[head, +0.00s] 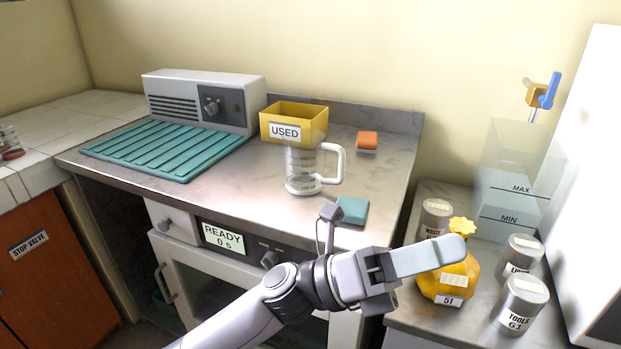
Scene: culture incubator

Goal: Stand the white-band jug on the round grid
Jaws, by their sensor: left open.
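A clear jug (303,168) with graduation marks and a white handle on its right stands upright on the grey metal counter. It is in front of the yellow USED box; a pale band shows near its base. I see no other jug. No round grid can be made out in this view. My left gripper (396,229) is open and empty, in front of and to the right of the jug, apart from it. One finger reaches right, in front of the yellow bottle; the other stands up near the teal pad. My right gripper is not in view.
The yellow USED box (306,112), a ribbed teal mat (165,150), a grey control unit (205,100), an orange block (367,140) and a teal pad (352,210) are on the metal counter (240,200).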

